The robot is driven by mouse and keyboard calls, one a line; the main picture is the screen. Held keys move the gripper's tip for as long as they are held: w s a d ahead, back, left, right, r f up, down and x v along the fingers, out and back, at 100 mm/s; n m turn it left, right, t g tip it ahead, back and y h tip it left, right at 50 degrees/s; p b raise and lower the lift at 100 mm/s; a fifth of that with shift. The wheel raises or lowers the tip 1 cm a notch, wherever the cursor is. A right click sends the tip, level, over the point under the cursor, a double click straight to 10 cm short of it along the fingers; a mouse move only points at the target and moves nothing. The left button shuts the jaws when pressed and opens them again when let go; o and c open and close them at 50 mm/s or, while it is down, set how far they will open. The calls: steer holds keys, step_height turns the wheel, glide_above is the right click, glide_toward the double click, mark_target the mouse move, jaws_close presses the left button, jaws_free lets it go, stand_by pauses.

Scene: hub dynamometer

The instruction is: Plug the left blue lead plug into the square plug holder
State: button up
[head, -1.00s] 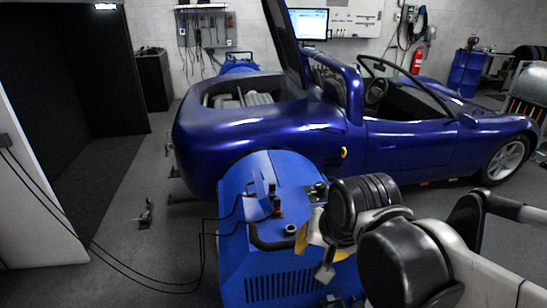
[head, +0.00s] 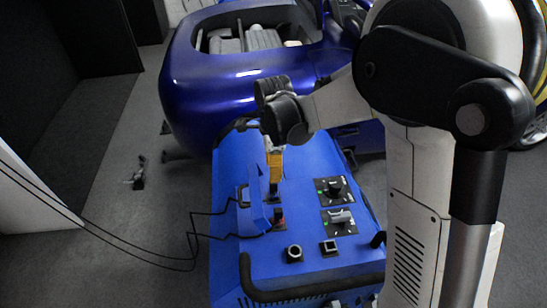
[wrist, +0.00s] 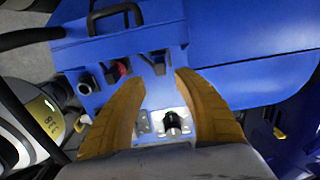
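My gripper (head: 274,180) hangs above the blue console, its yellow fingers pointing down. In the wrist view its two fingers (wrist: 160,76) are apart, with nothing clearly held. A dark plug (head: 273,191) stands just below the fingertips; in the wrist view a dark plug (wrist: 156,62) lies just beyond the gap. Beside it is a red-and-black plug (head: 278,214), also in the wrist view (wrist: 121,68). I cannot tell which is the left blue lead plug; no blue shows on either. A square holder (head: 329,247) sits empty toward the console's near side, beside a round one (head: 294,254).
The blue console (head: 230,275) carries two dial knobs (head: 335,189) (head: 341,218) to the right of the plugs and a black bar handle (head: 315,290) in front. Black leads (head: 140,255) run off left. A blue car (head: 205,95) stands behind.

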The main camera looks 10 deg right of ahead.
mark_target(273, 186)
step_height(273, 186, down, 9)
steer(key=b, duration=0.6)
steer(key=shift+r, duration=0.2)
jaws_close()
steer(key=shift+r, duration=0.2)
steer(key=shift+r+p, duration=1.5)
steer(key=shift+r, duration=0.45)
